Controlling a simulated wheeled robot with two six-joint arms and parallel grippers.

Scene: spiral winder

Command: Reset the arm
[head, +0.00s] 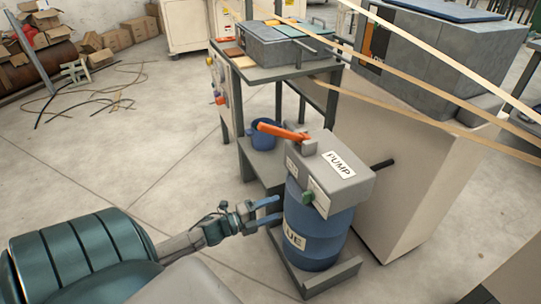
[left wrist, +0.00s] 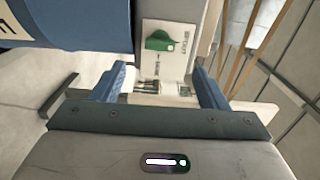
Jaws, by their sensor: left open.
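My left gripper (head: 271,209) has two blue fingers spread apart, with nothing between them that I can see held. In the head view it is just left of the blue drum (head: 318,232) and below the grey pump box (head: 345,190) on top of it. In the left wrist view the open fingers (left wrist: 160,82) point towards the pump's labelled plate (left wrist: 172,30) with a green knob (left wrist: 159,41). The green knob also shows in the head view (head: 308,197). Whether a finger touches the drum I cannot tell. My right gripper is not in view.
An orange lever (head: 282,131) sticks out from the pump's top. A dark-framed stand (head: 262,73) with a blue mug (head: 263,136) is behind the drum. A large beige machine (head: 415,165) is to the right. Tan bands (head: 440,92) cross the upper right.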

